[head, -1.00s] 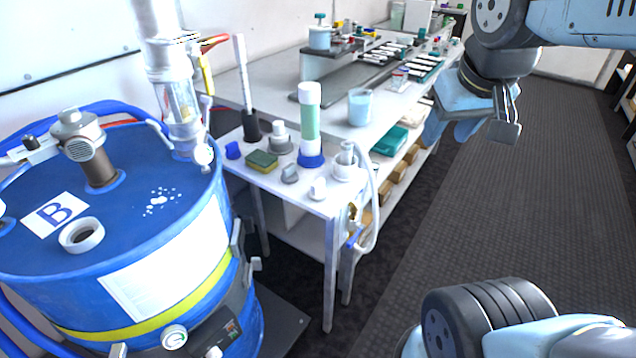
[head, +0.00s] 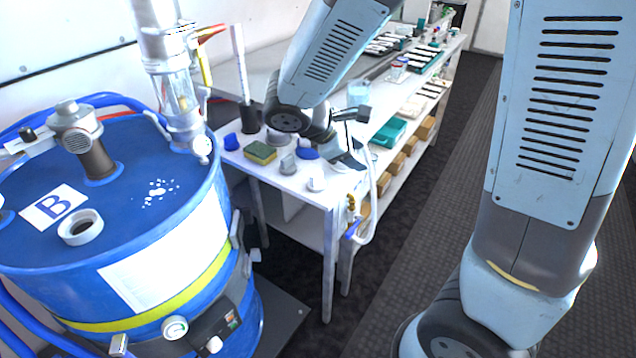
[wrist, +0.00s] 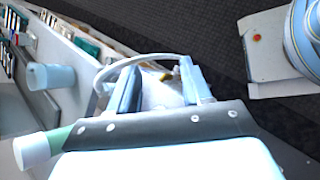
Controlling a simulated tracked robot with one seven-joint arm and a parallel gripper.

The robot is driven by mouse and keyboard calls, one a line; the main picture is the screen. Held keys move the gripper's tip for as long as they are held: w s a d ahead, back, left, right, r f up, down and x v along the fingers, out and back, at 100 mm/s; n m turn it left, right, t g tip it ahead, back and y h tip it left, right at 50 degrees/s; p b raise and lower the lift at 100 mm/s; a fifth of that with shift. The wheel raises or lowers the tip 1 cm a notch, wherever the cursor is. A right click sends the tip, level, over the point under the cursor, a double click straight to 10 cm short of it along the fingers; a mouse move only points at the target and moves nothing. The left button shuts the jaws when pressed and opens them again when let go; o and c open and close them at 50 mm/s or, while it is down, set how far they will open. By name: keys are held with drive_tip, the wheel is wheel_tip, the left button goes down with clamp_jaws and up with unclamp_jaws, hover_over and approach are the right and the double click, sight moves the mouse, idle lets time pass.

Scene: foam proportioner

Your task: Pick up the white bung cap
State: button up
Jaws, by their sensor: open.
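The small white bung cap (head: 316,184) stands on the near corner of the white bench, close to its front edge. My gripper (head: 348,142) is over that end of the bench, behind and to the right of the cap, and apart from it. In the wrist view my gripper (wrist: 160,78) has its two fingers spread, with nothing held. A pale patch shows between the fingers there; I cannot tell whether it is the cap or the bench.
A grey cap (head: 288,164), a sponge (head: 260,152) and a blue cap (head: 231,142) lie left of the white cap. A white hose (head: 371,205) hangs off the bench end. A blue drum (head: 120,190) stands at left. The wrist view shows a blue beaker (wrist: 50,76).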

drive_tip(key=w+a+f+n+t+h, duration=0.1)
drive_tip(key=w+a+f+n+t, duration=0.15)
drive_tip(key=a+f+n, duration=0.35)
drive_tip(key=n+t, duration=0.4)
drive_tip(key=n, duration=0.2)
approach(312, 179)
drive_tip(key=shift+t, duration=0.25)
drive_tip(key=x, duration=1.2)
drive_tip(key=shift+d+f, duration=0.15)
drive_tip(key=shift+f, duration=0.1)
drive_tip(key=shift+c, duration=0.5)
drive_tip(key=shift+y, duration=0.4)
clamp_jaws()
